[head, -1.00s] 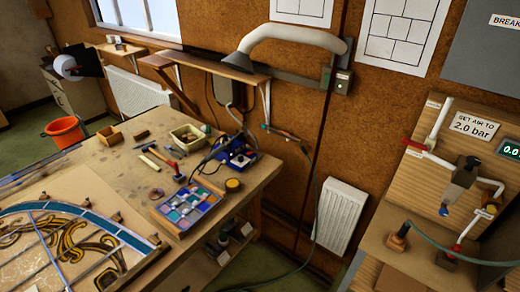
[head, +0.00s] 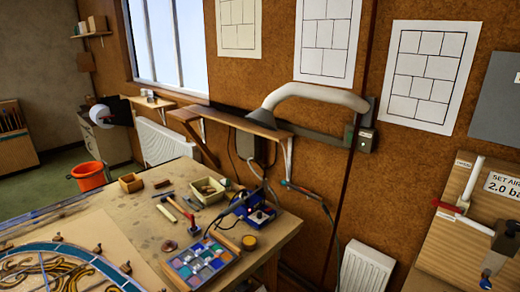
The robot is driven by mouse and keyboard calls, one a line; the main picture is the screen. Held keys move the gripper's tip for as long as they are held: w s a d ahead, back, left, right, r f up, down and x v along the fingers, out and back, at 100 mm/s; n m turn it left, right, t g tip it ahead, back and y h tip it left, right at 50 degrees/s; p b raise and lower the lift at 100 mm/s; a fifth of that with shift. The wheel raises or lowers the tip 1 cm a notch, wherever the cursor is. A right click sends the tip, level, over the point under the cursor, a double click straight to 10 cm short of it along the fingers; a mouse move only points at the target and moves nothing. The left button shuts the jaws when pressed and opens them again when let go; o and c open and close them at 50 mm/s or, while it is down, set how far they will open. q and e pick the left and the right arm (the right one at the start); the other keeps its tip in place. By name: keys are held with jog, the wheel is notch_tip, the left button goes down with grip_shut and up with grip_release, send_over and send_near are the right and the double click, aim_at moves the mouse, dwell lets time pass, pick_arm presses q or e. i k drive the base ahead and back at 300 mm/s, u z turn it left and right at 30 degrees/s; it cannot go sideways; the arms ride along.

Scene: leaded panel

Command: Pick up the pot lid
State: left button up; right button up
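I cannot tell whether the yellowish top is a lid or the pot's contents. No separate pot lid can be made out. Neither of my grippers is in view.
A leaded panel (head: 57,277) lies front left. An orange bucket (head: 89,177) stands on the floor behind.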

aim_at(170, 246)
jog(key=u, duration=0.2)
jog(key=i, duration=1)
jog(key=u, duration=0.2)
